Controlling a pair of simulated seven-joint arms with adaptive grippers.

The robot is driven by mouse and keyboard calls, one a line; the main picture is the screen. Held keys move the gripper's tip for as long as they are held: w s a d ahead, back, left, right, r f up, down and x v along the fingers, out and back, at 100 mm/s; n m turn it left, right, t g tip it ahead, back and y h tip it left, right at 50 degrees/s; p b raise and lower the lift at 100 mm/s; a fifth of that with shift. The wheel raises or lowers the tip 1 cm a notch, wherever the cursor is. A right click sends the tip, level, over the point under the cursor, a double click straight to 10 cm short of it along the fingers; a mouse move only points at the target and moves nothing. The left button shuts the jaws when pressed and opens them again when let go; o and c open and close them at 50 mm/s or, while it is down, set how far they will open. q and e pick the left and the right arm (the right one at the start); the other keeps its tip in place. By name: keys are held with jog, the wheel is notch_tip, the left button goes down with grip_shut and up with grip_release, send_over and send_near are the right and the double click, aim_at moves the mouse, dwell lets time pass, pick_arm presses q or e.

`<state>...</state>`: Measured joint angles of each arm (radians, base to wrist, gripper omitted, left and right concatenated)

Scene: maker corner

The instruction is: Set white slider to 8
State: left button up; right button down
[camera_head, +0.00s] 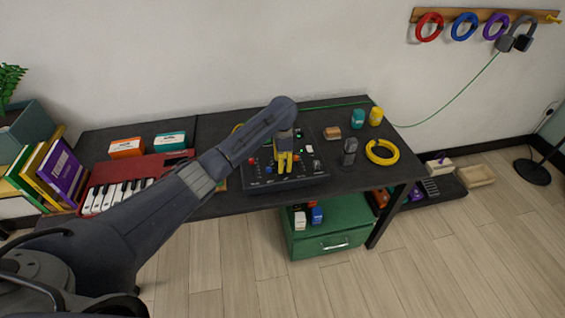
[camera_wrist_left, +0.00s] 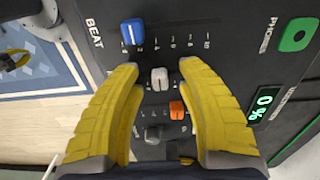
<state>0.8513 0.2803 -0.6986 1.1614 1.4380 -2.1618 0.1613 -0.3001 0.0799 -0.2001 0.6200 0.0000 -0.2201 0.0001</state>
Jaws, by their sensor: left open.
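The black control panel (camera_head: 310,178) lies on the dark table, with slider knobs and a "0 %" display (camera_wrist_left: 264,107). The white slider (camera_wrist_left: 160,78) shows in the left wrist view between my two yellow fingers, near the middle of its track. A number scale up to 10 runs rightward beside the blue slider (camera_wrist_left: 132,32). The orange slider (camera_wrist_left: 177,110) and a grey knob (camera_wrist_left: 153,135) sit below the white one. My left gripper (camera_head: 285,170) points down over the panel; it also shows in the wrist view (camera_wrist_left: 158,68), open, with gaps on both sides of the white slider.
A red keyboard (camera_head: 122,190) lies left of the panel, with an orange box (camera_head: 126,148) and a teal box (camera_head: 170,141) behind. A dark grey object (camera_head: 348,153) and a yellow ring (camera_head: 382,153) lie to the right. A green drawer unit (camera_head: 315,243) stands below.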

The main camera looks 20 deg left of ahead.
pick_arm(q)
grip_shut()
jog(key=shift+a, duration=0.1)
dwell(0.4)
